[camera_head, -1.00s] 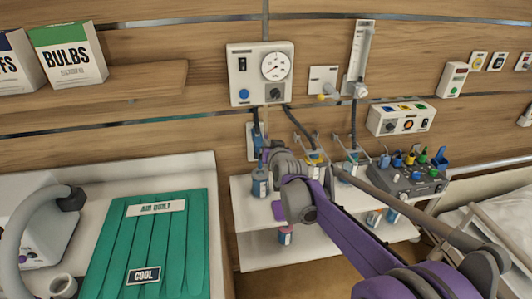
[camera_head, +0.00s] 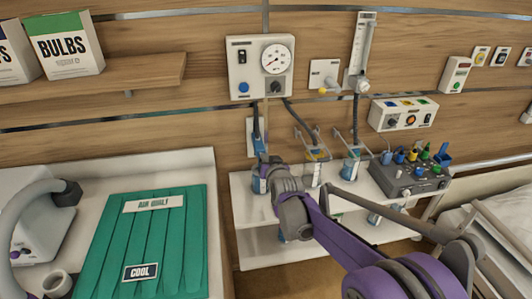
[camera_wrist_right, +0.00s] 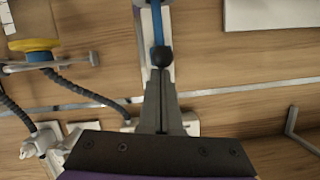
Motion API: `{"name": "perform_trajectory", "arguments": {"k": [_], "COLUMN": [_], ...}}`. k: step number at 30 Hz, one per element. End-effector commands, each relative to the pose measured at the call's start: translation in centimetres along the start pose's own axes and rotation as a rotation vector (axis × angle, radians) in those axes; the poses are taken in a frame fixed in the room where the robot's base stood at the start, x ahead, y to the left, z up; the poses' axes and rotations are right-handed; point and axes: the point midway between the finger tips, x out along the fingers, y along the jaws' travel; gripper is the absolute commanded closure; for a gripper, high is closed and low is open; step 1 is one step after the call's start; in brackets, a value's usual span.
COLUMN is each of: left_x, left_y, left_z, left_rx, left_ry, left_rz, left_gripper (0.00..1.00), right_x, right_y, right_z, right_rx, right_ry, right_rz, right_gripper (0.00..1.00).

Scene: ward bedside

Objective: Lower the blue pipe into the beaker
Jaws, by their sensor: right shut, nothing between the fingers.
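The blue pipe (camera_head: 259,145) stands roughly upright below the gauge box on the wall, directly above a beaker with blue contents (camera_head: 259,180). The pipe also shows in the right wrist view (camera_wrist_right: 157,25), where a dark ball (camera_wrist_right: 162,57) sits at its near end. I cannot tell whether the pipe's lower end is inside the beaker. My right gripper (camera_head: 265,163) is beside the pipe and beaker and partly hides the beaker. In the wrist view its fingers (camera_wrist_right: 160,78) are shut and empty, lined up with the dark ball; contact is unclear. My left gripper is out of view.
More beakers (camera_head: 313,172) with blue contents stand to the right on the white shelf (camera_head: 240,205), under wire holders. A green quilt (camera_head: 143,240) lies at the left. The gauge box (camera_head: 261,68) hangs above.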

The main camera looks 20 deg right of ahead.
Motion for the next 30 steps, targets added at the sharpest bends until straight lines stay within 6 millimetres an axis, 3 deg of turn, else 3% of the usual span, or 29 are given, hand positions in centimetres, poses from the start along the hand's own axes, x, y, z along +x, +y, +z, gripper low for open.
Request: {"name": "perform_trajectory", "arguments": {"k": [1, 3, 9, 22, 30], "left_x": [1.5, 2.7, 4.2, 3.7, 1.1], "left_y": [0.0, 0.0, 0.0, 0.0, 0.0], "left_z": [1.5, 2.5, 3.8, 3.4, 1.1], "left_rx": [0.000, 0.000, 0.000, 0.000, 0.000], "left_ry": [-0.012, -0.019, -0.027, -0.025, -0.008], "left_rz": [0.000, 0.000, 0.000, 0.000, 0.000], "left_gripper": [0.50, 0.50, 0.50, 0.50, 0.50], "right_x": [0.5, 1.1, 1.9, 1.9, 1.0], "right_y": [0.6, 0.9, 1.4, 1.2, 0.2], "right_z": [2.6, 4.5, 7.0, 6.4, 1.7], "right_rx": [-0.001, -0.001, 0.000, 0.000, 0.001], "right_ry": [-0.007, -0.006, -0.003, -0.004, 0.004], "right_rz": [0.001, 0.001, 0.000, -0.001, -0.003], "right_gripper": [1.00, 1.00, 1.00, 1.00, 1.00]}}
